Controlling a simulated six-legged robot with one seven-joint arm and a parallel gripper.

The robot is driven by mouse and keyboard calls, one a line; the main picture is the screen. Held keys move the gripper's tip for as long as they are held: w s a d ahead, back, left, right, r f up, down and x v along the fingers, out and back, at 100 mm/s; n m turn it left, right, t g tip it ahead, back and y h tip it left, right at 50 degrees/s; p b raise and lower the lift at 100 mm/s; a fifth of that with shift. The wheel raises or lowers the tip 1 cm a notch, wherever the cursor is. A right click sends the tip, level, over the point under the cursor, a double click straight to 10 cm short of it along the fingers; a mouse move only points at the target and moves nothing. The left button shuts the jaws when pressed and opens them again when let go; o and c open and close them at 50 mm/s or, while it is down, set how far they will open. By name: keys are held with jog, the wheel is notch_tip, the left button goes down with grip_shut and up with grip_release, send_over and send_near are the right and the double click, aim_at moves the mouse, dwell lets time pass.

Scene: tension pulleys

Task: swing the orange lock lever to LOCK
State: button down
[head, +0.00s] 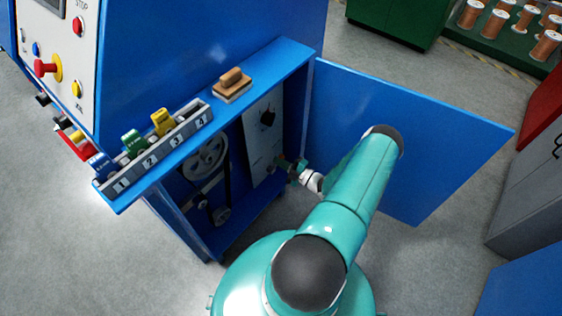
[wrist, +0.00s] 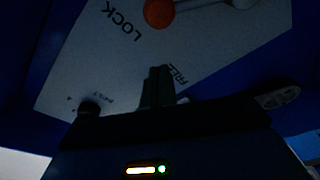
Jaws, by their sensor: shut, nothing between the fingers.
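The orange knob (wrist: 158,12) of the lock lever shows at the top edge of the wrist view, with its pale shaft (wrist: 200,3) running right to a grey pivot (wrist: 240,3). The knob is beside the word LOCK on the light panel (wrist: 75,75); the word FREE is lower, near my fingers. My gripper (wrist: 158,72) is shut and empty, apart from the knob in that picture. In the head view my gripper (head: 284,162) is at the panel (head: 262,140) inside the open blue cabinet; the lever cannot be made out there.
The open blue door (head: 400,135) stands right of my arm. Pulleys and a belt (head: 205,158) are left of the panel. The shelf above holds a numbered rack (head: 155,150) and a wooden-handled brush (head: 232,85).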

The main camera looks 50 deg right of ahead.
jog(key=s+d, duration=0.1)
jog(key=s, duration=0.7)
jog(key=shift+s+d+f, duration=0.2)
jog(key=shift+d+f, duration=0.05)
jog(key=shift+f, duration=0.15)
jog(key=shift+s, duration=0.1)
